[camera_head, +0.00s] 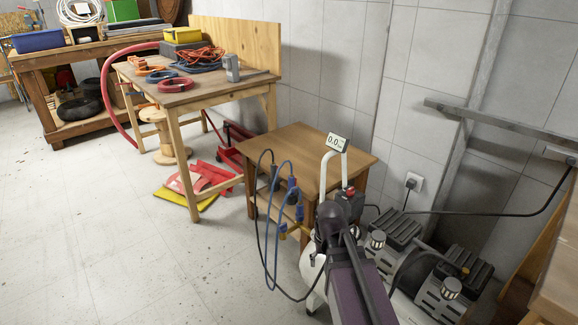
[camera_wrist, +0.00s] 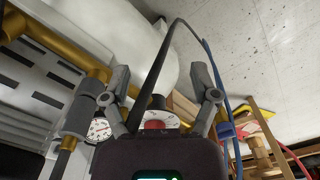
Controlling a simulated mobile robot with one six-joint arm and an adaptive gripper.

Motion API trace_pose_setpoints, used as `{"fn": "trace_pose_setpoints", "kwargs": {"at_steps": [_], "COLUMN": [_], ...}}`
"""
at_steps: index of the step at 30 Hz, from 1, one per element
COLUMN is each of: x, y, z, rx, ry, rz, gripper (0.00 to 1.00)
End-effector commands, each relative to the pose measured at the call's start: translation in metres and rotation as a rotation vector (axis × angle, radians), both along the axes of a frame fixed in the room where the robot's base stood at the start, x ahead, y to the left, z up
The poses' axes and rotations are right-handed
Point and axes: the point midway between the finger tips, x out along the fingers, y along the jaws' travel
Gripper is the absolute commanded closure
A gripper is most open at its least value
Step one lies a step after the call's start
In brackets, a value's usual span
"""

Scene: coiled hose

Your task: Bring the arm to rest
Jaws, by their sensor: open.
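My gripper (camera_wrist: 160,80) shows in the wrist view with its two grey fingers spread apart and nothing clasped between them. Behind the fingers are the white tank (camera_wrist: 145,45) of the compressor, brass pipes and a round gauge with a red middle. A black hose runs up between the fingers in the picture; I cannot tell if it touches them. In the head view my dark arm reaches from the bottom edge over the compressor (camera_head: 408,235). Its end lies in front of the compressor's white handle and red switch, and the fingers are hard to make out there.
Black and blue hoses (camera_head: 270,225) hang left of the compressor, beside a small wooden table (camera_head: 300,150). A taller table (camera_head: 190,95) holds coiled cords. A red and yellow item (camera_head: 195,185) lies on the floor. The floor at left is clear. A wooden edge stands close at right.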

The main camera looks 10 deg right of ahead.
Motion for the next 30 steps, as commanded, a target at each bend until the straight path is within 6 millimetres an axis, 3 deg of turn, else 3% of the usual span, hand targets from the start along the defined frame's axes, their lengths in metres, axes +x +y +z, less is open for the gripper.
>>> {"fn": "trace_pose_setpoints", "kwargs": {"at_steps": [6,9,30], "x": [-0.045,-0.035,-0.035], "y": [0.012,0.01,0.01], "z": [0.0,0.017,0.11], "rx": [0.0,0.0,0.0], "ry": [0.0,0.0,0.0], "rz": [0.111,0.105,0.103], "gripper": [0.23,0.23,0.23]}}
